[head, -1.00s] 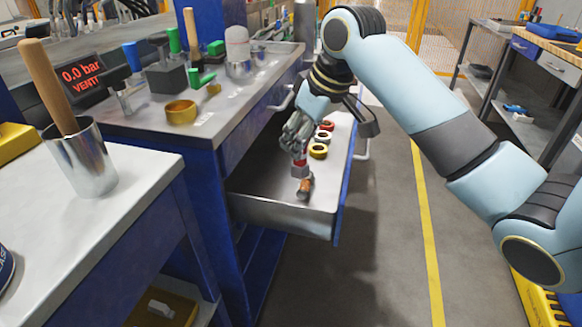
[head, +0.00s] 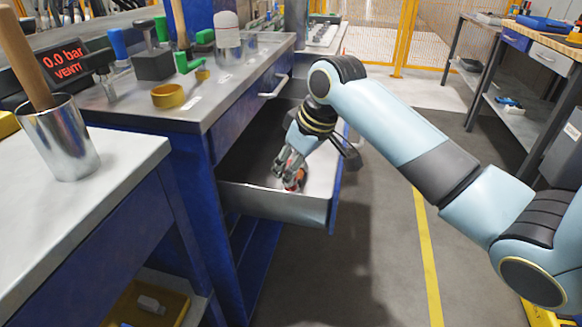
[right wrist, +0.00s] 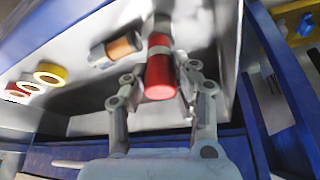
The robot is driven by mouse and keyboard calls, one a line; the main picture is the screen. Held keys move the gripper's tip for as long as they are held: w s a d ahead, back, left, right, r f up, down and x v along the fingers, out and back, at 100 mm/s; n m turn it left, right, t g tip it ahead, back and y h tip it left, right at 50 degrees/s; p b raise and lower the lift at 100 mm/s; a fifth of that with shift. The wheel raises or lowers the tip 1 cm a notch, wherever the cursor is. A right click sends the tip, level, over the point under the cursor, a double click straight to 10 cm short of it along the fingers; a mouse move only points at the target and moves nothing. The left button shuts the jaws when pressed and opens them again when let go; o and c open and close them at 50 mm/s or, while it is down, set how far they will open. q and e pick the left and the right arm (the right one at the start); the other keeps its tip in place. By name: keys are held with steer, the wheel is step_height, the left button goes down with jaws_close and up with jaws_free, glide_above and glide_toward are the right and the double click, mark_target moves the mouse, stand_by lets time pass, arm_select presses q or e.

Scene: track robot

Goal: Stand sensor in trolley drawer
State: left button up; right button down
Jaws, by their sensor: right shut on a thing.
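My right gripper (head: 290,174) reaches down inside the open trolley drawer (head: 275,204), close to its front wall. In the right wrist view, the gripper (right wrist: 163,82) is shut on a red cylinder with a grey band, seemingly the sensor (right wrist: 158,72). Only a little of the red sensor (head: 300,178) shows between the fingers in the head view. I cannot tell whether its lower end touches the drawer floor. An orange-brown and grey cylinder (right wrist: 117,49) lies on its side beside it in the drawer. My left gripper is not in view.
Several rings, including a yellow ring (right wrist: 50,74), lie in the drawer. The blue bench (head: 150,110) left of the drawer holds tools, a yellow ring (head: 168,95) and a pressure display (head: 64,66). A metal cup (head: 60,138) stands front left.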

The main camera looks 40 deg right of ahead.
steer(key=c, duration=1.1)
jaws_free()
steer(key=shift+o, duration=0.2)
steer(key=p+v, duration=0.3)
steer(key=v, duration=0.9)
steer(key=shift+p, duration=0.35)
